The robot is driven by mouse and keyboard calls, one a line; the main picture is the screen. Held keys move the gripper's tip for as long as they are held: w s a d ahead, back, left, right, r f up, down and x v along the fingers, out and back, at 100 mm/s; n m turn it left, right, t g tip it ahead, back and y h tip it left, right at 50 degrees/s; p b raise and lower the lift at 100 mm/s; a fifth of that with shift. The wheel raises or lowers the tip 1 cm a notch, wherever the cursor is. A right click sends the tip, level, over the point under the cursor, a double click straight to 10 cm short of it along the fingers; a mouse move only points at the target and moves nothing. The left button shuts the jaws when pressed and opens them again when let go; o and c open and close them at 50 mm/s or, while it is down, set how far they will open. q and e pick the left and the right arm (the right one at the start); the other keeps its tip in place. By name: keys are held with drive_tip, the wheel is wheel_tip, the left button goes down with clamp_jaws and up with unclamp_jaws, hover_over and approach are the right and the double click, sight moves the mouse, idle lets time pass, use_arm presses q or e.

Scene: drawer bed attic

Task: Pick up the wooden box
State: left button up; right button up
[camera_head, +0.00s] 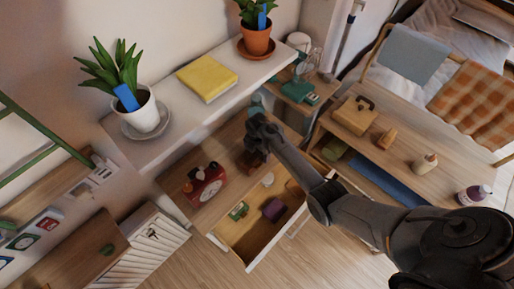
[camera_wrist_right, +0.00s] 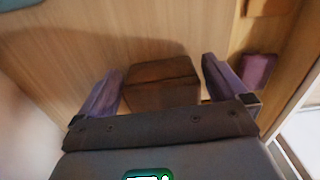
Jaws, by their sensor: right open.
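A dark brown wooden box (camera_wrist_right: 162,82) sits on the wooden surface, between and just beyond the two purple-tipped fingers of my right gripper (camera_wrist_right: 160,70) in the right wrist view. The fingers stand apart, with a gap to the box at least on the right side. In the head view my right gripper (camera_head: 258,137) is over the back of the wooden desk, and it and its arm partly hide the brown box (camera_head: 249,160). Whether the fingers touch the box cannot be told. My left gripper is not in view.
An open drawer (camera_head: 246,244) in front holds a purple item (camera_head: 274,209) and a green item (camera_head: 238,211). A white shelf (camera_head: 185,132) with plants and a yellow book (camera_head: 207,78) is behind. A lighter handled box (camera_head: 355,115) is at right.

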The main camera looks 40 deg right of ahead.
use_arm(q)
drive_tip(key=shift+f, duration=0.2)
use_arm(e)
drive_tip(key=shift+f, duration=0.65)
